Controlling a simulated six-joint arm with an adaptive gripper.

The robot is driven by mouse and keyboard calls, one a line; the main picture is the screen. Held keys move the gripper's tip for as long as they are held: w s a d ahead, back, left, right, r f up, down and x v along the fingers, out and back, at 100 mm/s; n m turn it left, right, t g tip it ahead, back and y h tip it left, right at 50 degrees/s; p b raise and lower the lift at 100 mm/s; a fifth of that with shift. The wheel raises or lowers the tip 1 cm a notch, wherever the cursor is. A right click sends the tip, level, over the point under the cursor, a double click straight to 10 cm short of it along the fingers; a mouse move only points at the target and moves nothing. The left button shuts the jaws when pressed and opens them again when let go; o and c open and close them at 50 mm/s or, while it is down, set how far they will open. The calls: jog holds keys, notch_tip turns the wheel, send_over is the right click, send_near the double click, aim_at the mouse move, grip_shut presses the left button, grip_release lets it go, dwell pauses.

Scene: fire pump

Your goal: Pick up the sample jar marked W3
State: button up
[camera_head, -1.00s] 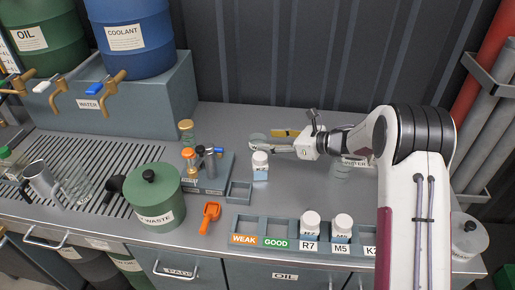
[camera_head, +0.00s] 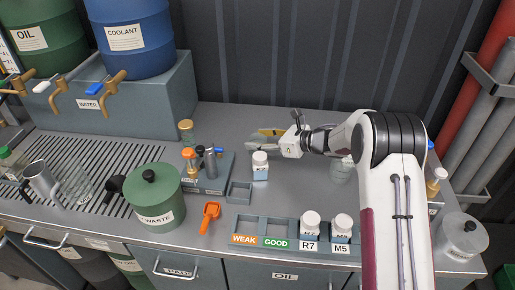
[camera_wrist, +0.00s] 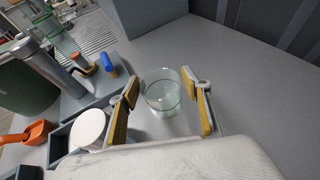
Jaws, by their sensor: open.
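My gripper (camera_head: 262,139) is open just behind this jar, reaching left. In the wrist view my gripper (camera_wrist: 168,103) has a clear glass beaker (camera_wrist: 161,95) between its spread yellow-padded fingers. Two similar jars stand in the front rack, above labels R7 (camera_head: 310,226) and M5 (camera_head: 342,228).
The front rack (camera_head: 249,226) also has WEAK and GOOD slots. An orange scoop (camera_head: 210,215) and green WASTE container (camera_head: 154,197) are farther left.

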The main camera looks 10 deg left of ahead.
jog(key=shift+w+a+f, duration=0.15)
jog(key=shift+a, duration=0.1)
dwell(0.3)
jog(key=c, duration=0.9)
jog(key=shift+c, duration=0.2)
jog(key=shift+r, duration=0.2)
notch_tip(320, 180, up, 10)
jog(key=shift+f, duration=0.15)
